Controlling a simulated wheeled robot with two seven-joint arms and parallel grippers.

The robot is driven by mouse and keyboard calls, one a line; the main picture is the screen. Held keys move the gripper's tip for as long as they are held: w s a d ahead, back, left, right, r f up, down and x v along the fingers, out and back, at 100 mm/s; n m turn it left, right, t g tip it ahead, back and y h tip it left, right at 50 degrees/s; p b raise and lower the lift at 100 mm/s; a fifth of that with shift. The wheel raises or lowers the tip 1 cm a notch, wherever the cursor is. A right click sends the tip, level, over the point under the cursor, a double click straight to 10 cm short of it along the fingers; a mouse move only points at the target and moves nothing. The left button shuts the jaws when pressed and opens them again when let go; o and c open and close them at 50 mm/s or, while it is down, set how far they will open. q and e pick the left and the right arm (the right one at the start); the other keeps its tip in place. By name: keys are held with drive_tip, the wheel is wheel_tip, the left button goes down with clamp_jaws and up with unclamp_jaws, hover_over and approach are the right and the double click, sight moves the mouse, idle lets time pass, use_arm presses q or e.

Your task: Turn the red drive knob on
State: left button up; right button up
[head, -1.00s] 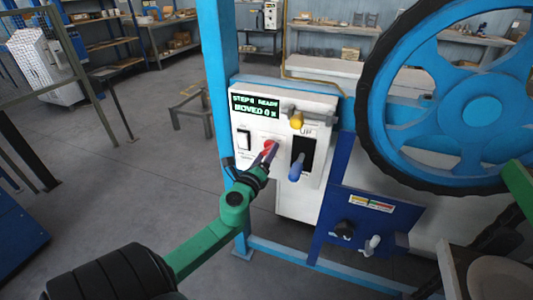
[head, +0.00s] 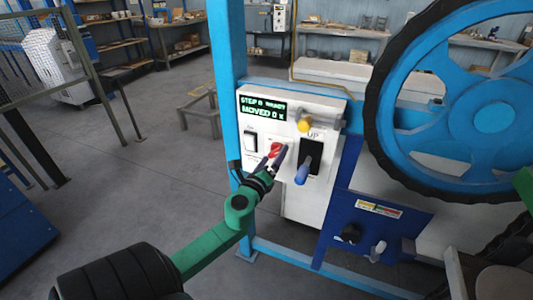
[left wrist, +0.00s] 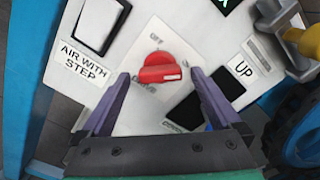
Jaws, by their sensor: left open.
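My left gripper (head: 268,163) is at the panel by the knob. In the left wrist view its purple fingers (left wrist: 160,90) are open, one on each side below the knob, with nothing between them. My right gripper is not in view.
A yellow knob (head: 304,123) is above. A blue wheel (head: 495,117) with a black rim stands at the right.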

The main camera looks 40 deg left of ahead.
use_arm(q)
drive_tip(key=b+v, duration=0.4)
drive_tip(key=v, duration=1)
drive_tip(key=s+a+f+n+g+h+p, duration=0.15)
drive_tip(key=f+n+g, duration=0.3)
drive_tip(key=f, duration=1.15)
drive_tip(key=s+a+f+n+g, duration=0.1)
drive_tip(key=s+f+n+g, duration=0.35)
drive_tip(key=f, duration=1.05)
drive_tip(key=s+d+f+n+g+h+p, duration=0.1)
drive_tip(key=s+d+f+n, duration=0.4)
drive_tip(key=s+f, duration=0.5)
drive_tip(key=s+d+f+n+g+h+p, duration=0.1)
drive_tip(key=s+d+f+n+g+h, duration=0.2)
drive_tip(key=s+f, duration=0.7)
wheel_tip(320, 180, down, 4)
drive_tip(key=d+n+g, duration=0.2)
drive_tip(key=n+g, duration=0.1)
drive_tip(key=n, duration=0.1)
drive_tip(key=shift+d, duration=0.35)
